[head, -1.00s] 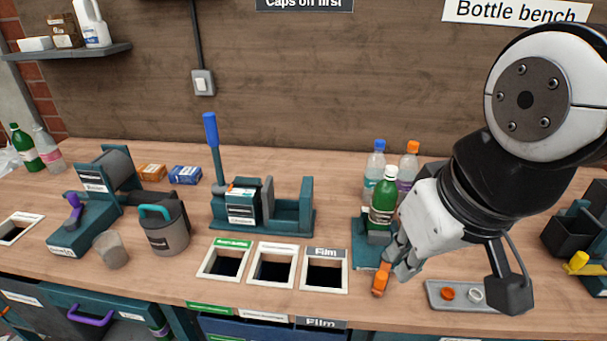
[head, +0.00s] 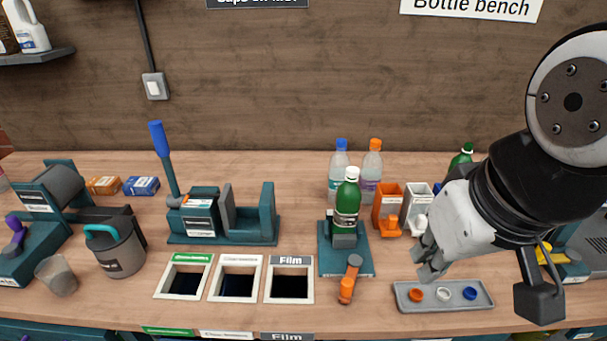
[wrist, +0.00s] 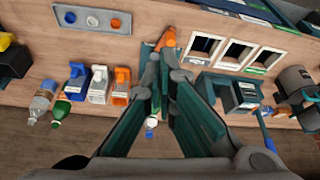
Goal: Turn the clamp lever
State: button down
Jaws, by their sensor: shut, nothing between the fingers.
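The clamp lever (head: 346,287) is a short orange handle with a grey end, at the front edge of a teal clamp base (head: 333,263). A green bottle (head: 347,208) with a white cap stands upright in the clamp. My gripper (head: 430,268) is shut and empty, to the right of the lever with a gap between them in the head view. In the wrist view the fingers of my gripper (wrist: 166,72) point toward the orange lever (wrist: 167,40), which shows just beyond the tips. Contact cannot be told there.
A grey tray (head: 400,297) with coloured caps lies below my gripper. Two clear bottles (head: 338,175) and orange and white bins (head: 386,203) stand behind. Three framed openings (head: 262,291) are to the left. A teal press with a blue lever (head: 161,146) stands farther left.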

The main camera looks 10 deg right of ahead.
jog(key=c, duration=2.4)
grip_release()
jog(key=c, duration=1.5)
grip_release()
jog(key=shift+w+r, duration=0.1)
jog(key=shift+w, duration=0.15)
jog(key=shift+o, duration=0.7)
jog(key=shift+n+g, duration=0.4)
jog(key=shift+g, duration=0.1)
jog(key=w, duration=0.1)
jog(key=w+p, duration=0.2)
jog(key=w, duration=0.1)
jog(key=shift+w+a+r, duration=0.1)
jog(key=shift+a, duration=0.25)
jog(key=n+g+p, duration=0.2)
jog(key=g+p, duration=0.1)
jog(key=p, duration=0.3)
send_over(347, 282)
notch_tip(347, 282, down, 13)
notch_tip(347, 282, down, 15)
jog(key=shift+r+p, duration=0.1)
jog(key=shift+p, duration=0.5)
grip_shut()
